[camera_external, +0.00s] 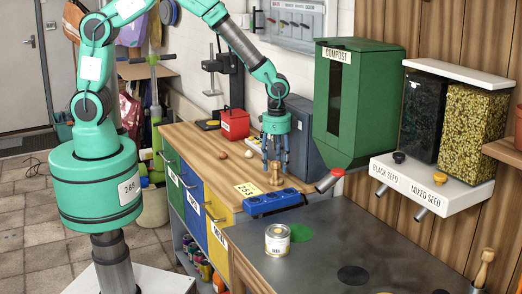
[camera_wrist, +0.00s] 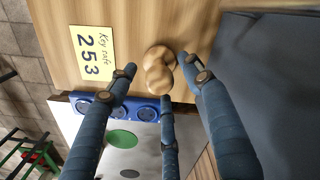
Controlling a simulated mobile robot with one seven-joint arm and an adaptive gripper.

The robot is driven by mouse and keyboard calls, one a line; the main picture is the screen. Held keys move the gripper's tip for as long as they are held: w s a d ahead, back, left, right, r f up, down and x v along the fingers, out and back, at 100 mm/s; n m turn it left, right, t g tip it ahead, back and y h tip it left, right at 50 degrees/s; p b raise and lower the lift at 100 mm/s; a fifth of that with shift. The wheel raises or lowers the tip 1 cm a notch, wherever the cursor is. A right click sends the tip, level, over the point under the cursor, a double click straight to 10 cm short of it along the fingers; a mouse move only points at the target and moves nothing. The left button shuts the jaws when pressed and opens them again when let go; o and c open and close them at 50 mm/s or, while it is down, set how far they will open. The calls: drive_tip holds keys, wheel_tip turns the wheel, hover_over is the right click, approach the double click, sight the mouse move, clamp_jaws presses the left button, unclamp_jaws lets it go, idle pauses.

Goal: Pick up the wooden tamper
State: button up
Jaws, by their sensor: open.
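The wooden tamper (camera_external: 276,176) stands on the wooden bench top, behind the blue holder. In the wrist view the tamper (camera_wrist: 158,66) is a light brown, rounded shape seen from above. My gripper (camera_external: 275,162) is directly above it, pointing down, with its blue fingers spread. In the wrist view the open fingers of my gripper (camera_wrist: 160,76) lie left, right and below the tamper, with it between the tips. The fingers do not seem closed on it. The exact height of the fingertips over the bench cannot be told.
A blue holder (camera_external: 272,202) with round wells and a yellow "253" card (camera_external: 246,189) lie close by. A grey-blue box (camera_external: 305,135) stands behind. A red box (camera_external: 235,124) sits at the left. The green compost bin (camera_external: 375,100) hangs to the right. A can (camera_external: 277,240) stands on the grey table.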

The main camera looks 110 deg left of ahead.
drive_tip(key=shift+f, duration=0.35)
drive_tip(key=shift+c, duration=0.3)
clamp_jaws()
